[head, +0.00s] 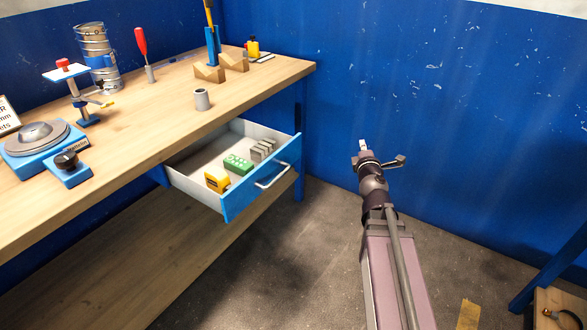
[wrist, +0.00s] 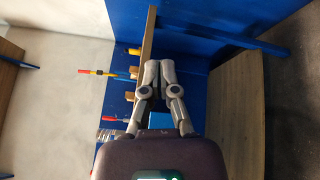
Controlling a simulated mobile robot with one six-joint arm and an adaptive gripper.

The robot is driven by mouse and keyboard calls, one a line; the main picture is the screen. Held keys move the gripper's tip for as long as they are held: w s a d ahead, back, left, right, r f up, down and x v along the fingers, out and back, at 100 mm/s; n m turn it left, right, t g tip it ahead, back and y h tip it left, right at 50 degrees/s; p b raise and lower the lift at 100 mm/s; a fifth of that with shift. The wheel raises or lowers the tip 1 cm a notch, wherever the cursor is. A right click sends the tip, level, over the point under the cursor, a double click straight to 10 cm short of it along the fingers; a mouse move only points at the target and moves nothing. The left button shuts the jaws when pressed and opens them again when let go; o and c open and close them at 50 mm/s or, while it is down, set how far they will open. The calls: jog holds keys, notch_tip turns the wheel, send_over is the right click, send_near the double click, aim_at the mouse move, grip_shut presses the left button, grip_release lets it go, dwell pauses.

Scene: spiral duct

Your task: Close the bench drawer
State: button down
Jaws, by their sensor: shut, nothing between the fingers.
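The bench drawer (head: 255,189) stands pulled out from under the wooden bench top. Inside lie a yellow block (head: 217,181), a green block (head: 238,164) and grey blocks (head: 262,150). My gripper (head: 363,146) is in the air to the right of the drawer front, apart from the handle. In the wrist view my gripper (wrist: 160,68) has its two fingers together with nothing between them. I cannot clearly make out the drawer in that view.
A lower shelf (head: 160,255) runs below. A blue wall (head: 430,90) stands behind my arm. The floor (head: 310,235) before the drawer looks clear.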

jog(key=a+n+t+y+b, duration=0.1)
jog(key=a+n+t+y, duration=0.1)
jog(key=n+y, duration=0.3)
jog(key=n+g+y+b, duration=0.5)
jog(key=n+g+y, duration=0.5)
jog(key=n, duration=1.2)
send_near(285, 160)
jog(key=s+d+f+t+y, duration=0.1)
jog(key=s+d, duration=0.3)
jog(key=d, duration=0.1)
jog(key=shift+f, duration=0.3)
jog(key=shift+w+a, duration=0.15)
jog(key=shift+r+x, duration=0.2)
jog(key=shift+x, duration=6.55)
